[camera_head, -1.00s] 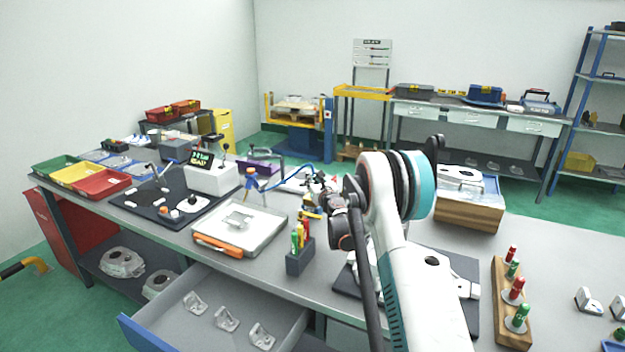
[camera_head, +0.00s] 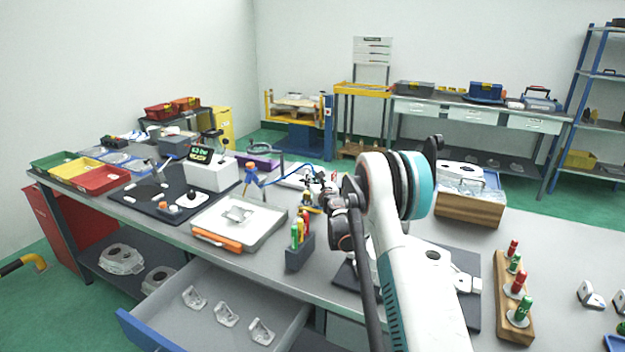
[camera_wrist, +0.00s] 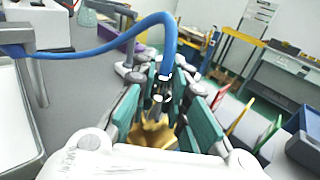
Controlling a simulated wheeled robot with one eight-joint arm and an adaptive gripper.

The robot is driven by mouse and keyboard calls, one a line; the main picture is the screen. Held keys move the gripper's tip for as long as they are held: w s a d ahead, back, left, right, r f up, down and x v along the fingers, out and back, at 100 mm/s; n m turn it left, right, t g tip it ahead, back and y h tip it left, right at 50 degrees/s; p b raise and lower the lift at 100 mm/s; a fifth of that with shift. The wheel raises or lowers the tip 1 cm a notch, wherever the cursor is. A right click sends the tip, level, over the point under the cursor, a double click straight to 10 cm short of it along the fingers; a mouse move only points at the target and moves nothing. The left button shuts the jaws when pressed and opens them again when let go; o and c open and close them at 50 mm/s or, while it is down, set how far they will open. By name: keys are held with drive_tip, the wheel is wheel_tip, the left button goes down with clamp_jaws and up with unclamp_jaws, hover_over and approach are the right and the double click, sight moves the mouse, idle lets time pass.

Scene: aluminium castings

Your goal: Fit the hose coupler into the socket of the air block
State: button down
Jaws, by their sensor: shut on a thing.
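My gripper (camera_head: 318,190) is above the middle of the long bench, partly hidden behind my own arm in the head view. In the wrist view its teal-padded fingers (camera_wrist: 163,90) are closed around the dark metallic hose coupler (camera_wrist: 159,86). A blue hose (camera_wrist: 103,43) arcs from the left down to the coupler. In the head view the hose (camera_head: 285,176) runs left towards a blue-and-orange fitting (camera_head: 251,175). A brass-coloured shape (camera_wrist: 153,134) shows between the fingers, near the palm. I cannot clearly pick out the air block or its socket.
A metal tray (camera_head: 272,232) with an orange-handled tool lies left of the gripper. A dark holder (camera_head: 299,253) with coloured pens stands in front. A white box with a display (camera_head: 210,171) is at the left. A wooden rack (camera_head: 516,300) stands right.

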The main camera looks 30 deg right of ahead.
drive_tip(key=shift+f, duration=0.2)
drive_tip(key=c, duration=1.4)
unclamp_jaws()
wheel_tip(320, 180, up, 10)
